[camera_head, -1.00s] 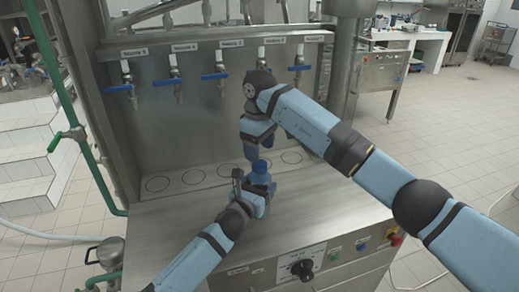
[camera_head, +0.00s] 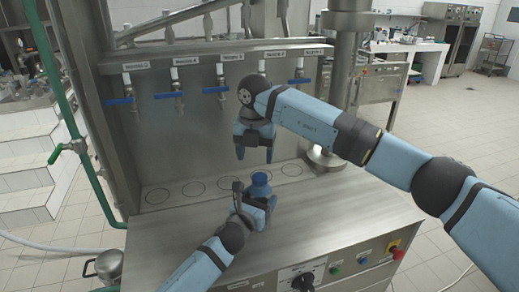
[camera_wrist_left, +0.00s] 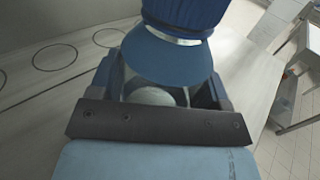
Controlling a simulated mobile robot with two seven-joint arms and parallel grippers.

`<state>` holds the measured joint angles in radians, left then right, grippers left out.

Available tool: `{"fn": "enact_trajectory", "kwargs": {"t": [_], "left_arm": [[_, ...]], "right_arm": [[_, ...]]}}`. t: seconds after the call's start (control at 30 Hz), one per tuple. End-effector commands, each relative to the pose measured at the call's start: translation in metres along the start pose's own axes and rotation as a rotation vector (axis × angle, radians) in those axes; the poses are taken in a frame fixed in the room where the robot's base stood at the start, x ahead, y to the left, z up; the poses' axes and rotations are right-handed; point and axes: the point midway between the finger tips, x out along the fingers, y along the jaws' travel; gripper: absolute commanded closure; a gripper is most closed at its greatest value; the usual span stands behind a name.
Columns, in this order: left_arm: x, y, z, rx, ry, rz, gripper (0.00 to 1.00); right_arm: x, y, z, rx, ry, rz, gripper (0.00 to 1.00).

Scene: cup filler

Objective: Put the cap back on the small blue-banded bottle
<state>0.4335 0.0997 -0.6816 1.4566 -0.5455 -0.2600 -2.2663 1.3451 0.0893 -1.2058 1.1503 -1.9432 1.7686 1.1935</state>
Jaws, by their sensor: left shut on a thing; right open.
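The bottle (camera_head: 262,190) has a blue upper part and stands upright low over the steel counter. My left gripper (camera_head: 256,204) is shut on it. In the left wrist view its blue sloping shoulder (camera_wrist_left: 168,58) shows, with a pale part between the jaws below. The ribbed blue cap (camera_wrist_left: 186,12) sits on top, with a thin pale ring beneath it. The cap also shows in the head view (camera_head: 261,177). I cannot tell how tightly it sits. My right gripper (camera_head: 255,154) is open and empty, pointing down just above the cap and apart from it.
The steel counter (camera_head: 180,228) has several marked circles along its back, below several blue-handled taps (camera_head: 168,95). A knob (camera_head: 303,281) and buttons are on the front panel. A steel column (camera_head: 344,90) stands right of the taps. The counter's left part is clear.

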Motion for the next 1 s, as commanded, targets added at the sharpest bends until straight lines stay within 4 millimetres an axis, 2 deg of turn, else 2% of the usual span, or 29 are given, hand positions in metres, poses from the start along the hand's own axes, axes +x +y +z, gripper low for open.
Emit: {"fn": "enact_trajectory", "kwargs": {"t": [0.4,0.6,0.8,1.0], "left_arm": [[-0.0001,-0.0006,-0.0007,-0.001,0.001,-0.001,0.95],[-0.0001,-0.0005,-0.0006,-0.001,0.001,-0.001,0.95],[-0.0001,-0.0005,-0.0005,-0.001,0.001,-0.001,0.95],[-0.0001,-0.0004,-0.0005,-0.001,0.0,-0.001,0.95]], "right_arm": [[-0.0074,-0.004,0.0012,-0.964,0.005,-0.004,0.34],[-0.0095,-0.0074,0.0022,-1.378,0.011,-0.001,0.34],[-0.0104,-0.0096,0.0029,-1.632,0.015,0.003,0.34],[-0.0105,-0.0104,0.0031,-1.71,0.017,0.005,0.34]]}}
